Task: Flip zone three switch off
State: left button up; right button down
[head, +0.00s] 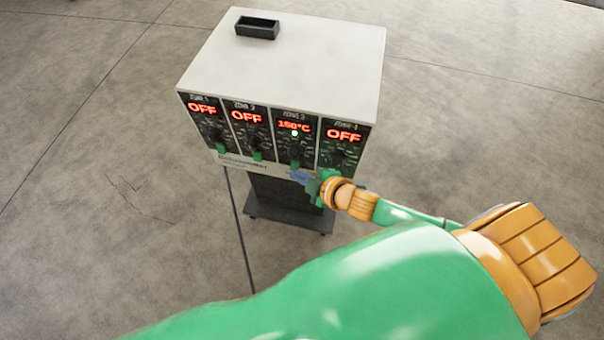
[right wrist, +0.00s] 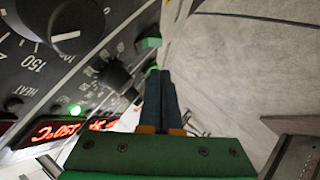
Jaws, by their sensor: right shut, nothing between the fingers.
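The controller box shows four zone panels in the head view. The zone three panel (head: 294,140) has a lit 150°C display and a lit green light. Its green switch (head: 295,163) is at the panel's lower edge. My right gripper (head: 297,175) is shut and empty, with its fingertips just below this switch; contact cannot be told. In the right wrist view, the closed dark fingers (right wrist: 158,76) point along the panel's lower edge. A green switch (right wrist: 150,42) shows just beyond their tips, and the lit display (right wrist: 72,130) is at lower left. My left gripper is not in view.
The zone one (head: 202,108), zone two (head: 245,117) and zone four displays (head: 343,135) read OFF. A small black tray (head: 257,27) sits on the white box top (head: 300,60). The box stands on a dark pedestal (head: 275,200). The concrete floor around is clear.

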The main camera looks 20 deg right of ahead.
aim_at(291, 165)
jog(key=shift+w+d+f+b, duration=0.1)
jog(key=shift+w+d+f, duration=0.15)
jog(key=shift+f, duration=0.25)
jog(key=shift+w+d+f+b, duration=0.15)
jog(key=shift+w+d+f, duration=0.15)
jog(key=shift+f, duration=0.25)
jog(key=shift+w+d+f+b, duration=0.1)
jog(key=shift+w+d+f, duration=0.15)
jog(key=shift+f, duration=0.25)
jog(key=shift+w+r+n+t, duration=0.1)
jog(key=shift+r+n+t, duration=0.2)
jog(key=shift+r+t, duration=0.15)
